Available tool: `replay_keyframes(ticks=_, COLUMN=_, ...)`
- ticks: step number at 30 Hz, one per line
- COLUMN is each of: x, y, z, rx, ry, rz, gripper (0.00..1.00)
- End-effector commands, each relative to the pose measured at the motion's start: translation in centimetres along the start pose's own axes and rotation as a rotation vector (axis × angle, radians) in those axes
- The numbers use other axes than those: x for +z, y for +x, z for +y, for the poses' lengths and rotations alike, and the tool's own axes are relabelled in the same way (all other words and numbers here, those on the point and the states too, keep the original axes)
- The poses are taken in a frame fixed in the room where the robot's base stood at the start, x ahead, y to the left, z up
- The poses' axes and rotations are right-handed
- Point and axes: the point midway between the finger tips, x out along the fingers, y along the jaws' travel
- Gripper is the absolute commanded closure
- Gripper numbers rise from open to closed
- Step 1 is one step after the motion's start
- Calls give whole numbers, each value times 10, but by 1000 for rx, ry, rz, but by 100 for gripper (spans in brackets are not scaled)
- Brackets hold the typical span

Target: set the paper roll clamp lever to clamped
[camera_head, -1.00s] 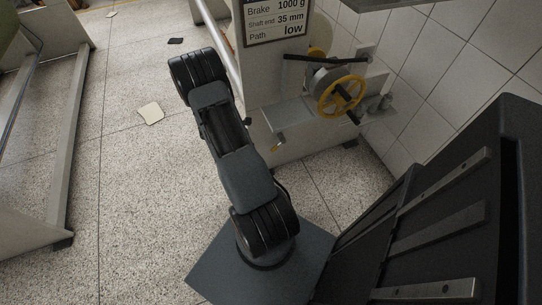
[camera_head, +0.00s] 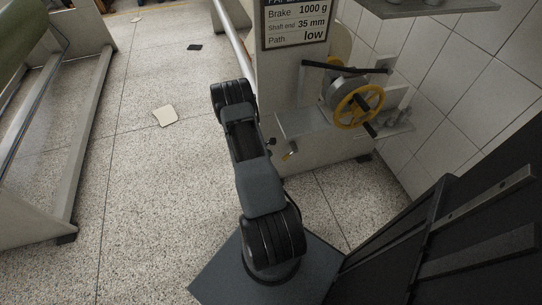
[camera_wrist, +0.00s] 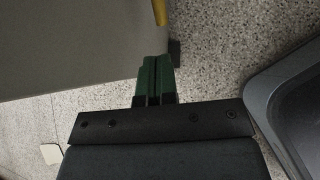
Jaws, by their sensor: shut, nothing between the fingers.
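My gripper (camera_wrist: 153,80) shows in the wrist view with its two green fingers together and nothing between them. A yellow piece (camera_wrist: 160,12) stands at the edge of a pale panel (camera_wrist: 70,45), beyond the fingertips and apart from them. In the head view, a grey machine end carries a yellow handwheel (camera_head: 359,106) with a black bar lever (camera_head: 330,67) above it. I cannot tell for certain which is the clamp lever. My arm mostly hides my gripper in the head view.
A sign (camera_head: 297,24) reads Brake 1000 g, Shaft end 35 mm, Path low. An olive roll (camera_head: 22,28) is at far left. Open speckled floor with a paper scrap (camera_head: 165,116) lies left of my arm.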

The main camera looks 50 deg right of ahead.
Motion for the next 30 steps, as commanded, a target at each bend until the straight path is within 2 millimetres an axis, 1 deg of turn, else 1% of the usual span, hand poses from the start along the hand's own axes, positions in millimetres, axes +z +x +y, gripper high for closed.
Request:
replay_keyframes(ticks=1, x=-2, y=12, z=-2, rx=-4, ry=1, rz=0, gripper=100)
replay_keyframes(ticks=6, x=-2, y=45, z=-2, rx=-4, ry=2, rz=0, gripper=100)
replay_keyframes(ticks=12, x=-2, y=81, z=-1, rx=-2, ry=2, rz=0, gripper=100)
replay_keyframes(ticks=15, x=-2, y=95, z=-2, rx=-2, ry=1, rz=0, gripper=100)
replay_keyframes(ticks=21, x=-2, y=114, z=-1, rx=-1, ry=0, rz=1, gripper=100)
replay_keyframes(ticks=25, x=-1, y=120, z=-1, rx=-1, ry=0, rz=1, gripper=100)
replay_keyframes(ticks=30, x=0, y=122, z=0, rx=0, ry=0, rz=1, gripper=100)
